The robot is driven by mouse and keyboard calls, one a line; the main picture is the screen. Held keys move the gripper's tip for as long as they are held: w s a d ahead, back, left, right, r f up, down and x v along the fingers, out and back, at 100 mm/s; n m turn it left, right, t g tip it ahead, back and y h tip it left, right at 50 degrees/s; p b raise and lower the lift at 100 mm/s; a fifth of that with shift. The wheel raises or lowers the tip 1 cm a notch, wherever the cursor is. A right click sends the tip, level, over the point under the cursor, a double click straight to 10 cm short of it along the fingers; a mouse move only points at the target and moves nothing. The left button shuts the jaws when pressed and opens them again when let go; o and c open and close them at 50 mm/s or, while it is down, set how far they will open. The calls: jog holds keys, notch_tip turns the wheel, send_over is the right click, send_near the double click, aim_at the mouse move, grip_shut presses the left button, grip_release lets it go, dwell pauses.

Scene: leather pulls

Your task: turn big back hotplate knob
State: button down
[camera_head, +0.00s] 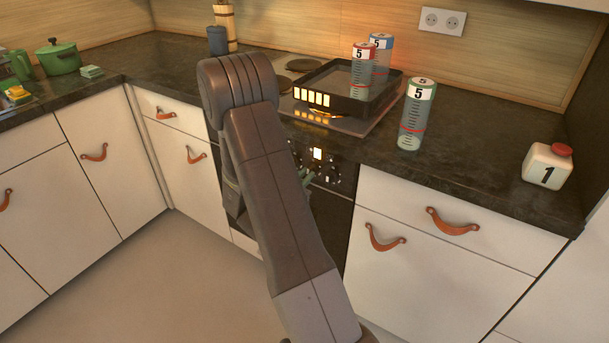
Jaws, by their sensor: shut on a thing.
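The black stove front (345,179) below the counter carries several small knobs and a lit display (317,154). My gripper (309,177) is at this panel, partly hidden behind my own arm. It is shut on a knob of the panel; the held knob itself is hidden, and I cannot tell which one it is. The big back hotplate (303,65) shows as a dark disc on the cooktop, partly covered by the tray. A smaller dark hotplate (283,85) shows beside my arm.
A black tray (350,105) with a red-topped and a blue-topped cylinder stands on the cooktop. A green-topped cylinder (415,115) and a white bottle (547,166) stand on the counter at right. Leather pulls (384,237) stick out from the drawers. A green pot (58,57) is at left.

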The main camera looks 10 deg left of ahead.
jog(key=shift+n, duration=0.9)
jog(key=c, duration=1.5)
grip_release()
jog(key=shift+o, duration=0.2)
jog(key=shift+s, duration=0.1)
jog(key=v, duration=1.3)
jog(key=shift+s, duration=0.35)
jog(key=shift+a, duration=0.1)
